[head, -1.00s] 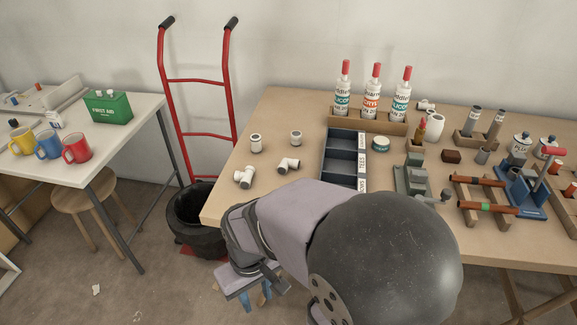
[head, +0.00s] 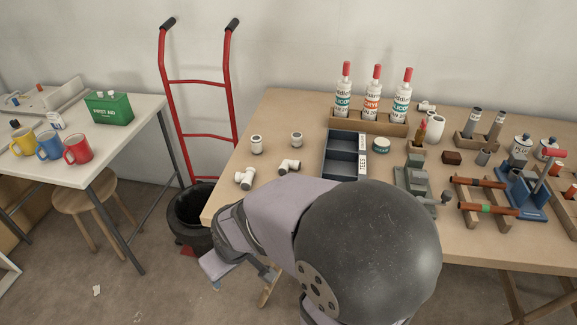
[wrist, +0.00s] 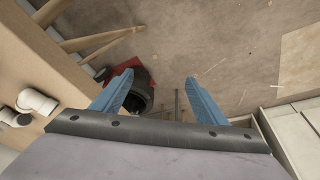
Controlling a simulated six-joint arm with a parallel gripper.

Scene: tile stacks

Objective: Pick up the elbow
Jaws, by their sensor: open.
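The elbow (head: 289,167) is a white bent pipe fitting lying on the wooden workbench, near its front left part. A white tee-like fitting (head: 245,178) lies to its left, closer to the bench edge. My gripper (wrist: 154,88) is open and empty, with its two blue fingers apart over the floor, off the bench's front edge. In the wrist view, two white fittings (wrist: 37,102) show at the left edge on the bench; I cannot tell for sure which is the elbow. In the head view my arm hides much of the gripper.
Two upright white couplings (head: 256,145) stand behind the elbow. A dark compartment tray (head: 325,160) is to its right. A black bin (head: 190,215) and a red hand truck (head: 233,110) stand left of the bench. Bench surface around the fittings is clear.

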